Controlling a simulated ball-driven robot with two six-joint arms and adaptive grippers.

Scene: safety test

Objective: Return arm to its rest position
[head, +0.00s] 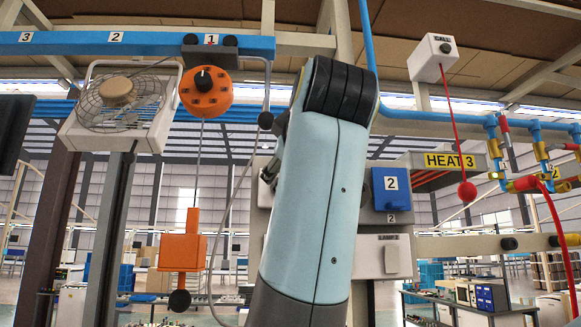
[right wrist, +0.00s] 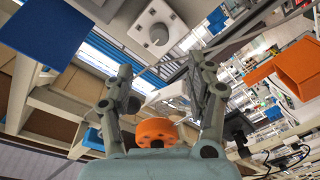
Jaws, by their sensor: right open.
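My arm (head: 318,190), a pale blue link with a black joint at its top, rises from the bottom through the middle of the head view. A small dark part of it shows at its left edge; its gripper is mostly hidden there. In the right wrist view my right gripper (right wrist: 160,70) is open, its two grey fingers spread wide with nothing held between them. An orange round body (right wrist: 156,132) shows low between the fingers; I cannot tell its distance. My left gripper is not in view.
An orange pulley (head: 205,92) hangs from a blue beam (head: 150,44), with an orange weight (head: 182,252) below. A caged fan (head: 120,98) is at left. Right of the arm are a blue switch panel (head: 391,188), HEAT 3 box (head: 450,161), red pull cord ball (head: 467,191) and blue pipes (head: 430,115).

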